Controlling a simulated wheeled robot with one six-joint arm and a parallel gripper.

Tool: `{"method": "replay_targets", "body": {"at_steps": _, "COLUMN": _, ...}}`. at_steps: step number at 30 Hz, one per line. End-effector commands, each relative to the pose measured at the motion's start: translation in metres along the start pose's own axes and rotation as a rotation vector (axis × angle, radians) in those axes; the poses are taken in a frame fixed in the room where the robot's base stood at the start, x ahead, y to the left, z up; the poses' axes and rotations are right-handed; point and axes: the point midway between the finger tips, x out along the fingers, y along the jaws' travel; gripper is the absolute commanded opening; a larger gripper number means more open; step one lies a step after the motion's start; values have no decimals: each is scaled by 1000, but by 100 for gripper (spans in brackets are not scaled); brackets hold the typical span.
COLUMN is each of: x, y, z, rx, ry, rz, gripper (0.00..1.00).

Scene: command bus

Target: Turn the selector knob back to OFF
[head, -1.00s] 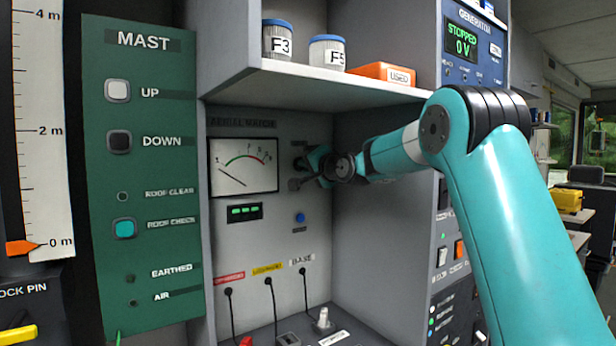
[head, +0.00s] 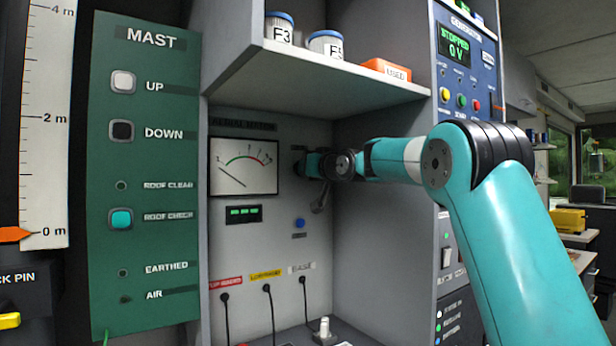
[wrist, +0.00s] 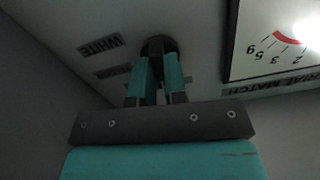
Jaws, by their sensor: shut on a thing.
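The selector knob (wrist: 158,45) is a dark round knob on the grey AERIAL MATCH panel (head: 262,275), right of the meter. In the wrist view my gripper (wrist: 157,68) has its two teal fingers closed on it from either side. In the head view my gripper (head: 304,165) reaches the panel from the right and covers the knob. The knob's pointer direction cannot be read. A label reading WHITE (wrist: 100,46) shows beside the knob in the wrist view; an OFF mark is not legible.
The meter (head: 244,166) is close left of my gripper. A shelf (head: 330,84) with jars and an orange USED box (head: 386,69) hangs above. A blue button (head: 299,223) and several plugged cables are below. A side wall (head: 375,235) stands to the right.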

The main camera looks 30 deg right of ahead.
Motion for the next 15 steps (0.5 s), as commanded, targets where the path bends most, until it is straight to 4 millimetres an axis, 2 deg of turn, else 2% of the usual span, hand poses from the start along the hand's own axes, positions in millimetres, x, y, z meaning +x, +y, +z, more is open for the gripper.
{"method": "replay_targets", "body": {"at_steps": 6, "x": 0, "y": 0, "z": 1, "rx": -98, "ry": 0, "rz": 1, "gripper": 0}}
{"method": "replay_targets", "body": {"at_steps": 15, "x": 0, "y": 0, "z": 0, "rx": -149, "ry": 0, "rz": 1, "gripper": 0}}
